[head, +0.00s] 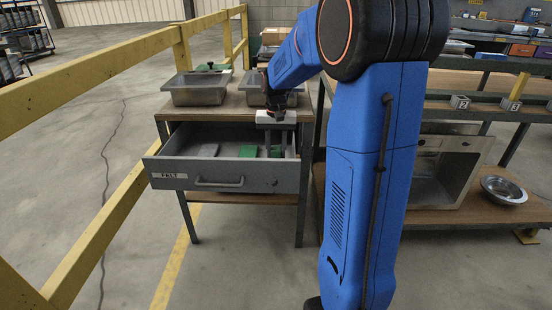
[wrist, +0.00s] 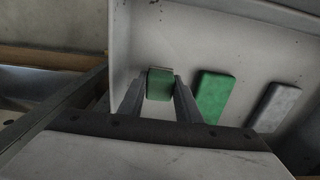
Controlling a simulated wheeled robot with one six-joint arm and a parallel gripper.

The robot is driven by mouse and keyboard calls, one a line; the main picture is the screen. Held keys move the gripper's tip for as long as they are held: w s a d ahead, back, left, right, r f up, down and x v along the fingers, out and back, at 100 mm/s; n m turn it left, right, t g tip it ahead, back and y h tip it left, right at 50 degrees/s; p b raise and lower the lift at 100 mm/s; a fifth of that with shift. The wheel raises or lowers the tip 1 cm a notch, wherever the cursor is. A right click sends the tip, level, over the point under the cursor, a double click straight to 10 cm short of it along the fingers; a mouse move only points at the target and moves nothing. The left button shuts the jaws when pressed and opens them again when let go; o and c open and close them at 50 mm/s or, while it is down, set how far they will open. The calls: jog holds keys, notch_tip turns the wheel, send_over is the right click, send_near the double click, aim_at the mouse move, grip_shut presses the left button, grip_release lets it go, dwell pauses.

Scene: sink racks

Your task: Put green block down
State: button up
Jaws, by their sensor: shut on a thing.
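My gripper (head: 276,141) reaches down into the open drawer near its right side. It is shut on a green block (wrist: 160,84), which sits between the two fingers in the wrist view. In the head view the held block (head: 276,151) is low inside the drawer; I cannot tell whether it touches the drawer floor. A second green block (wrist: 213,96) lies on the drawer floor beside it, also seen in the head view (head: 248,151). A grey block (wrist: 275,106) lies beyond that one.
The grey drawer (head: 270,181), labelled FELT, is pulled out beneath a wooden bench top. Metal bins (head: 197,90) stand on the bench. A yellow railing (head: 110,70) runs along the left.

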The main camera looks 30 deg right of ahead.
jog(key=shift+f, duration=1.5)
jog(key=shift+f, duration=0.1)
jog(key=o, duration=0.9)
